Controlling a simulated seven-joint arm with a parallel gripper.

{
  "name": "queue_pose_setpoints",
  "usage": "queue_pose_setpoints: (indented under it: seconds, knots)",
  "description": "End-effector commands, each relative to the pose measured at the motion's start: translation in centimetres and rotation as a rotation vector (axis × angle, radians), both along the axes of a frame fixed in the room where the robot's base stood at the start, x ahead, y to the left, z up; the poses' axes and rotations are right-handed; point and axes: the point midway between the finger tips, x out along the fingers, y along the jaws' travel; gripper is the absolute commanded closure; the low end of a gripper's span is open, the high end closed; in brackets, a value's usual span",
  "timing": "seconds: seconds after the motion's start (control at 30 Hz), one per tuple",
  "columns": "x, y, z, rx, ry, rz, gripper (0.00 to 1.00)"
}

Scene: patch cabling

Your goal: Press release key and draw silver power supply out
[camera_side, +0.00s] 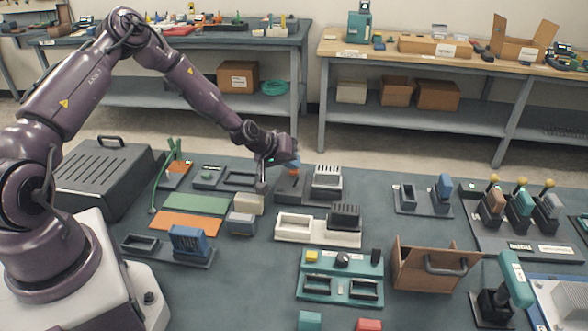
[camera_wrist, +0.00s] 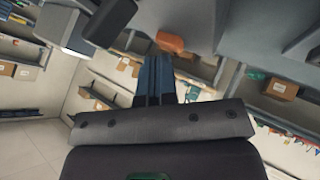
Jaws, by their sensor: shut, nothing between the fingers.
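The silver power supply (camera_side: 327,178) is a finned pale block standing upright in a dark base (camera_side: 312,196) near the middle of the bench in the side view. A small orange key (camera_side: 294,173) sits on the same base, left of the supply, and an orange piece (camera_wrist: 170,42) that looks like it shows in the wrist view. My gripper (camera_side: 262,186) is shut and empty, pointing down just left of the key. Its fingers (camera_wrist: 154,80) are together in the wrist view, apart from the orange piece in the picture. Whether the fingertips touch anything is unclear.
A white base with a dark finned block (camera_side: 345,215) stands in front. Beige (camera_side: 248,204) and grey-blue (camera_side: 241,223) blocks lie to the left front. A brown box with a handle (camera_side: 432,268) and a teal panel (camera_side: 341,277) stand nearer the front. Bare bench shows between them.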

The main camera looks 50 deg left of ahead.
Motion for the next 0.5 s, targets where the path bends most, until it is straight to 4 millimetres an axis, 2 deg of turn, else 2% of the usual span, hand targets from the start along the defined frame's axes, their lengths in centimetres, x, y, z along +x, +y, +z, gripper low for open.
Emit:
queue_pose_setpoints:
  seconds: [0.23, 0.5]
  knots:
    - [0.0, 0.0, 0.2, 0.000, 0.001, 0.000, 1.00]
    - [0.0, 0.0, 1.6, 0.001, 0.000, -0.001, 1.00]
